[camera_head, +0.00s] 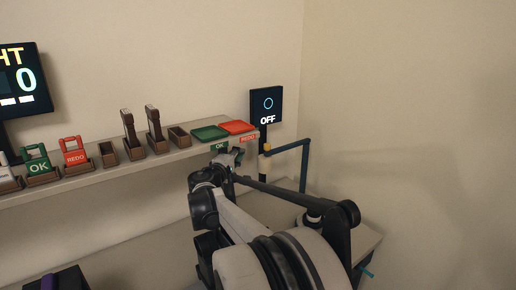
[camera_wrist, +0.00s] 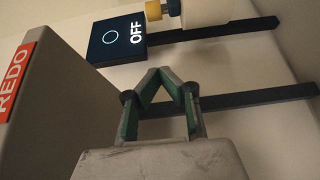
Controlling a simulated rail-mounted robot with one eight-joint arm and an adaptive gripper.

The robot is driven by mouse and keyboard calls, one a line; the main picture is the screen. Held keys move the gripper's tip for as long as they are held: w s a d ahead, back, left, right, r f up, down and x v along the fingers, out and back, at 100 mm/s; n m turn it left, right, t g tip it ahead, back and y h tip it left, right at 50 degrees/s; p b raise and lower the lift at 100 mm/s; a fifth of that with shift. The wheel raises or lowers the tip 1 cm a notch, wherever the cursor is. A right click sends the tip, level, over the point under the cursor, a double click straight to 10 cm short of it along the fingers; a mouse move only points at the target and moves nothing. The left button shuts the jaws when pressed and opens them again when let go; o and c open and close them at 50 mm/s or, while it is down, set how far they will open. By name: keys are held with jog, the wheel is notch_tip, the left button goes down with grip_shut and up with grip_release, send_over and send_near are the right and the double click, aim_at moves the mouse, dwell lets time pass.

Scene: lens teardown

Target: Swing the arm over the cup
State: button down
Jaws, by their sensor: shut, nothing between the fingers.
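A dark teal swing arm (camera_head: 288,147) reaches left from an upright post (camera_head: 305,168) at the right end of the shelf. A small yellow and cream piece (camera_head: 265,149) is at its left end. In the wrist view a yellow-ended cream cylinder (camera_wrist: 207,10) sits at the top, with dark bars (camera_wrist: 245,97) behind my gripper. I cannot make out a cup for certain in either view. My gripper (camera_wrist: 164,70) is shut and empty, its fingertips together. In the head view it (camera_head: 233,156) is just below the shelf's right end, left of the swing arm.
A screen reading OFF (camera_head: 266,104) stands behind the shelf end; it also shows in the wrist view (camera_wrist: 116,40). The shelf (camera_head: 110,172) holds a green tray (camera_head: 209,133), a red tray (camera_head: 237,127), and OK and REDO blocks. A REDO-labelled shelf end (camera_wrist: 60,100) is close on the left.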

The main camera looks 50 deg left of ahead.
jog(key=shift+w, duration=0.1)
jog(key=w, duration=0.6)
jog(key=w+a+p, duration=0.1)
jog(key=w, duration=0.2)
jog(key=shift+w, duration=0.1)
dwell(0.9)
dwell(0.4)
